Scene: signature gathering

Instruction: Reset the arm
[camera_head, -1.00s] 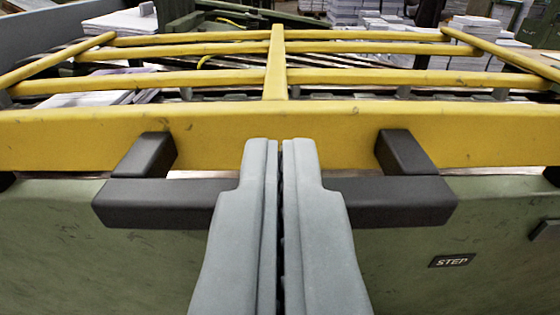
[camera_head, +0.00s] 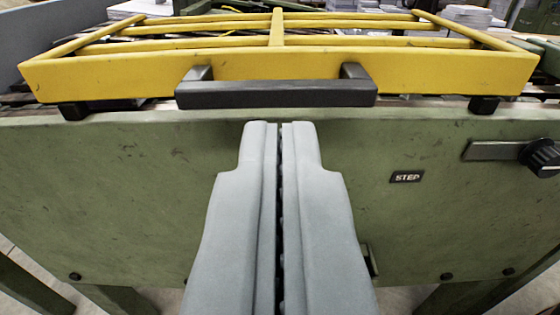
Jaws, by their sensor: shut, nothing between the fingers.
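My gripper (camera_head: 279,128) is shut and empty, its two grey fingers side by side in the middle of the view. The fingertips show just below a black handle (camera_head: 276,94) and do not appear to grip it. The handle is fixed to the front of a yellow barred guard (camera_head: 420,68). The guard lies across the top of a green machine (camera_head: 130,170), whose front panel fills the view behind the fingers.
A "STEP" label (camera_head: 407,177) and a black knob (camera_head: 541,157) on a grey plate are on the panel at right. Green legs (camera_head: 30,285) reach the floor below. Paper stacks (camera_head: 465,15) stand in the background.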

